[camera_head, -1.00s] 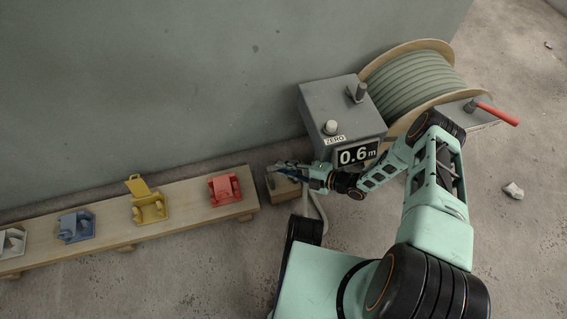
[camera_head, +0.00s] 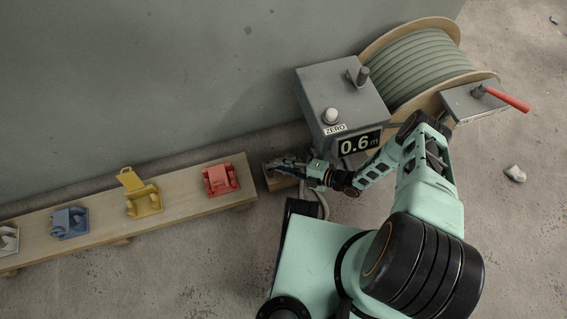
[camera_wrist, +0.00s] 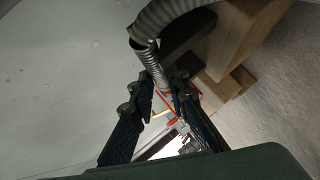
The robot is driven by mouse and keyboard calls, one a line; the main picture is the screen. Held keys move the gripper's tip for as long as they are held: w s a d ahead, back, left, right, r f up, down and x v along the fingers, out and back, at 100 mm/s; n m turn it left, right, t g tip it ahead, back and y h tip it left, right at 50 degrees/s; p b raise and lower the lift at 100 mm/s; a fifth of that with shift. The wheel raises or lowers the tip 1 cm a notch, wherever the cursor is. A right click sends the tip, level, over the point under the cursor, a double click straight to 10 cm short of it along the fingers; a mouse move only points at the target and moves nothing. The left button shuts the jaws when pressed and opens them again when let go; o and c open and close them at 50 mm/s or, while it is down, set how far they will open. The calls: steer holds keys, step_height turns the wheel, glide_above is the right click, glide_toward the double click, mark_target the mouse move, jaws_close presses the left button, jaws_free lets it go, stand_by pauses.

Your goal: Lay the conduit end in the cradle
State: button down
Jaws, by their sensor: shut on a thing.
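My gripper (camera_head: 276,166) is shut on the conduit end (camera_wrist: 154,64), just right of the bench's right end. The grey-green conduit (camera_wrist: 165,18) curves away above the fingers. In the head view only a short bend of conduit (camera_head: 324,204) shows beside my arm. Several cradles stand on the bench: red (camera_head: 220,180), yellow (camera_head: 143,200), blue (camera_head: 70,222) and a pale grey one (camera_head: 6,238) cut by the left edge.
The low wooden bench (camera_head: 190,202) runs along the wall (camera_head: 150,80). A small wooden block (camera_head: 279,184) lies under my gripper. The floor in front is clear.

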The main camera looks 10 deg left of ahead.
steer(key=c, duration=1.8)
jaws_free()
steer(key=shift+o, duration=0.6)
steer(key=shift+o, duration=1.1)
step_height(320, 180, up, 10)
steer(key=p, duration=0.7)
